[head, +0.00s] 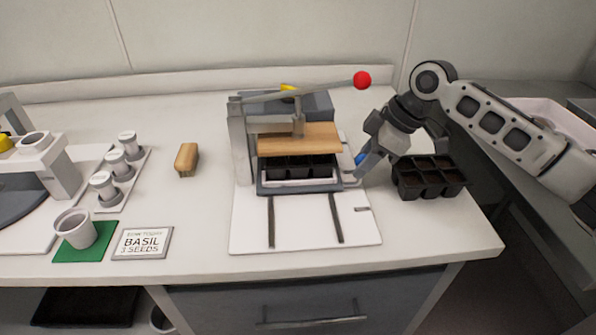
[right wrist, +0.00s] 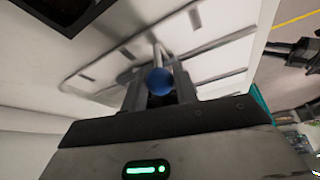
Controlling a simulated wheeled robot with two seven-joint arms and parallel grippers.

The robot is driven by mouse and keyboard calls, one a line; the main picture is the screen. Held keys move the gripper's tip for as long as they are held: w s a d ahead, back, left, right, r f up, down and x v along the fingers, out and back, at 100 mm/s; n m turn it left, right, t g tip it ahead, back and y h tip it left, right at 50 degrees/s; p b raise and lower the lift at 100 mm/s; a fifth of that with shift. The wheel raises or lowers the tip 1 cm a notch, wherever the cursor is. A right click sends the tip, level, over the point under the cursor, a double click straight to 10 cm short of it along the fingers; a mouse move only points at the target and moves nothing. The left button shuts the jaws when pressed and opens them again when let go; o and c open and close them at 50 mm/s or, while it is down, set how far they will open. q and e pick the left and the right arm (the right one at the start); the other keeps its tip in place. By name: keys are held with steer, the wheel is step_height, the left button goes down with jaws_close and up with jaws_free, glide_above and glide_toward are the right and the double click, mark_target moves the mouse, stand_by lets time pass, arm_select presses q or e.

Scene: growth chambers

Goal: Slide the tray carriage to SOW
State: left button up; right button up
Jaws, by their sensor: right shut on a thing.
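The tray carriage (head: 300,188) is a grey frame holding a black cell tray (head: 300,172). It sits on a white base (head: 305,228) at the back end of two dark rails, partly under the wooden press plate (head: 298,139). My right gripper (head: 362,168) is at the carriage's right side, shut on the blue knob (right wrist: 160,81) of its side handle; the knob shows between the fingers in the right wrist view. Small dark marks lie along the base's right edge; no SOW lettering is readable. My left gripper is not in view.
A lever with a red ball (head: 362,80) extends above the press. A second black cell tray (head: 430,178) stands close to the right of my right gripper. A wooden block (head: 187,160), a cup (head: 76,229) and a basil card (head: 142,243) are to the left. The front rails are clear.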

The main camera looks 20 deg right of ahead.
steer(key=shift+w+d+r+p, duration=0.1)
steer(key=shift+w+d+p, duration=0.1)
steer(key=shift+w, duration=0.35)
steer(key=shift+w+d+r+p, duration=0.1)
steer(key=shift+w+p, duration=0.1)
steer(key=shift+w, duration=0.3)
steer(key=shift+w+d+f+p, duration=0.1)
steer(key=shift+w+d+p, duration=0.1)
steer(key=shift+w, duration=0.5)
steer(key=shift+w+d+p, duration=0.1)
steer(key=shift+w+p, duration=0.05)
steer(key=shift+w, duration=0.55)
steer(key=shift+w+d, duration=0.2)
steer(key=shift+w, duration=0.5)
steer(key=shift+w+d, duration=0.15)
steer(key=shift+w, duration=0.55)
steer(key=shift+w+d+f+b, duration=0.1)
steer(key=shift+w+d+b, duration=0.05)
steer(key=shift+w, duration=0.45)
steer(key=shift+w+d+b, duration=0.1)
steer(key=shift+w+b, duration=0.05)
steer(key=shift+w, duration=0.4)
steer(key=o, duration=0.7)
steer(key=shift+s, duration=0.15)
